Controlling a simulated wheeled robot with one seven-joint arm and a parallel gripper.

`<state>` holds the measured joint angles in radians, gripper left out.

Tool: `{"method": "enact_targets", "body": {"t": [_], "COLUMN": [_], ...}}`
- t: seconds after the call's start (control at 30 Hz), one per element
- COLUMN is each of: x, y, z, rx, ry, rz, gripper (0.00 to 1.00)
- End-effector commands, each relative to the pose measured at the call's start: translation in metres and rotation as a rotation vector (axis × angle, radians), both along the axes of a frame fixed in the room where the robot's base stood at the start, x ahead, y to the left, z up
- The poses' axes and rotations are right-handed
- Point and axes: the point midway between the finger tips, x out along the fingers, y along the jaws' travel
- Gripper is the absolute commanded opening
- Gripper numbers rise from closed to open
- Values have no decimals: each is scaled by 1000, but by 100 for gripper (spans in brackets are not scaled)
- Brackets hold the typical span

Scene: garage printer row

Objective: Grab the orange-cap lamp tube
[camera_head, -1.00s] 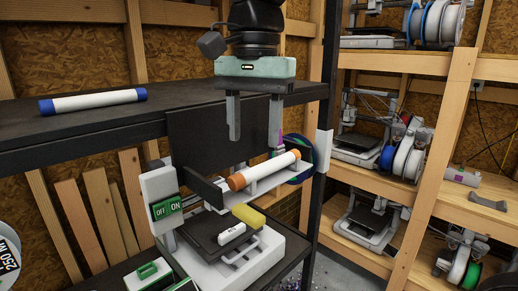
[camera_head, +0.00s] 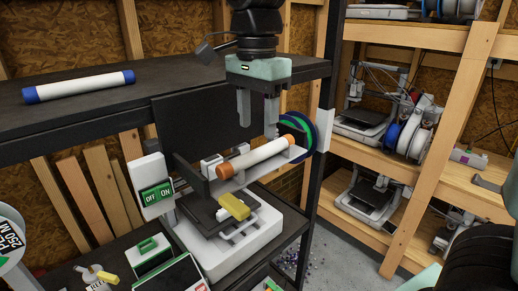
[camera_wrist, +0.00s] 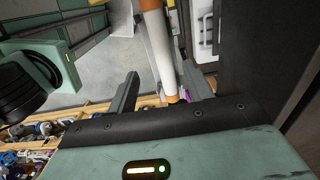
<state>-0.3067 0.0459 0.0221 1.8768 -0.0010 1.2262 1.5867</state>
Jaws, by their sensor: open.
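The orange-cap lamp tube (camera_head: 258,156) is white with an orange cap at each end. It lies on the printer's pale crossbar bracket, tilted up to the right in the head view. My gripper (camera_head: 258,130) is open, fingers pointing down, above and close to the tube. In the wrist view the tube (camera_wrist: 160,50) runs lengthwise between the two fingers (camera_wrist: 157,90), nearer the right one. Whether a finger touches it cannot be told. Another white tube with blue caps (camera_head: 78,86) lies on the black upper shelf at the left.
The printer (camera_head: 238,248) stands below, with a yellow block (camera_head: 236,206) on its bed. A dark panel (camera_head: 190,124) rises behind. Wooden racks with printers fill the right.

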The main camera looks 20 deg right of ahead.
Motion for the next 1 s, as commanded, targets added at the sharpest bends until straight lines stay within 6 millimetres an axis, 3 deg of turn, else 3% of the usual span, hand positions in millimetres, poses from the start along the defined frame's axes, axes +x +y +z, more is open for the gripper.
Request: {"method": "enact_targets", "body": {"t": [0.27, 0.53, 0.83, 0.87, 1.0], "x": [1, 2, 3, 3, 3], "y": [1, 4, 4, 4, 4], "z": [-19, -56, -64, -64, -63], "rx": [-1, -1, 0, 0, 0], "ry": [4, 4, -1, -1, -1], "rz": [1, 1, 1, 1, 1], "gripper": [51, 51, 51, 45, 6]}}
